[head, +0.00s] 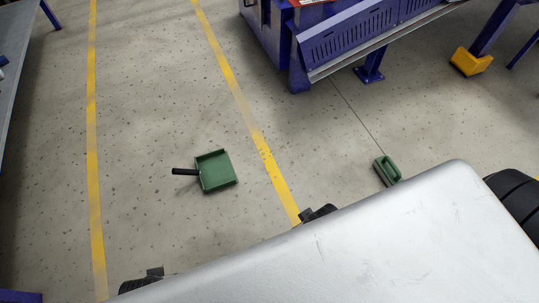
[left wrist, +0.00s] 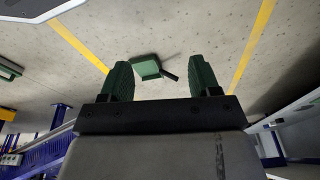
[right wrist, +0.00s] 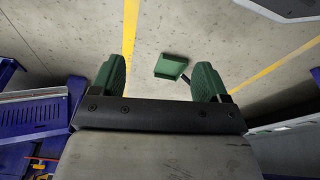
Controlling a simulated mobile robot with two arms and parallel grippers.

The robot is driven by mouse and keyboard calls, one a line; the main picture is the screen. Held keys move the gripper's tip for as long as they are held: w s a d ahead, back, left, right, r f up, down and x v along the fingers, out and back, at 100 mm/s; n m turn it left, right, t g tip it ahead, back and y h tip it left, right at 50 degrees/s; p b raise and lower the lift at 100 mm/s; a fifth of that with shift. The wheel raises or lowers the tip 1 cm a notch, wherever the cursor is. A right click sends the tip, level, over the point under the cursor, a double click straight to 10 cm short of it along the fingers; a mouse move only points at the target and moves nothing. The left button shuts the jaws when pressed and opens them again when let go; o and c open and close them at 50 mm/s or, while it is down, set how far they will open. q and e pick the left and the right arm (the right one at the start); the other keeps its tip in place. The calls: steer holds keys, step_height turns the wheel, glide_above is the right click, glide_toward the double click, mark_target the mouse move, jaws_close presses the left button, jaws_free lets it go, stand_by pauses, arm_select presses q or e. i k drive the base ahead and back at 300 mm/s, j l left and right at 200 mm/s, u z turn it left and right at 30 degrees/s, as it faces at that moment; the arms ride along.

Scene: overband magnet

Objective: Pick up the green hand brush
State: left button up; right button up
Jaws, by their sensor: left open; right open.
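A green object with a loop-like handle and a dark strip along its left side, which looks like the hand brush (head: 389,168), lies on the floor right of the middle in the head view. It is close to the silver edge in the foreground. A green dustpan (head: 215,170) with a black handle lies apart from it, to the left. My left gripper (left wrist: 160,75) is open and empty, and the dustpan shows beyond its fingers. My right gripper (right wrist: 161,75) is open and empty, with the dustpan also beyond its fingers.
A blue machine frame (head: 350,35) stands on the floor at the upper right, with a yellow-footed leg (head: 470,62) beyond it. Yellow floor lines (head: 240,100) run past the dustpan. A grey bench edge (head: 20,60) is at far left. The floor between is mostly clear.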

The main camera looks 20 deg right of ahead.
mark_target(389, 173)
steer(key=z, duration=2)
steer(key=i+u, duration=0.1)
steer(key=i, duration=0.1)
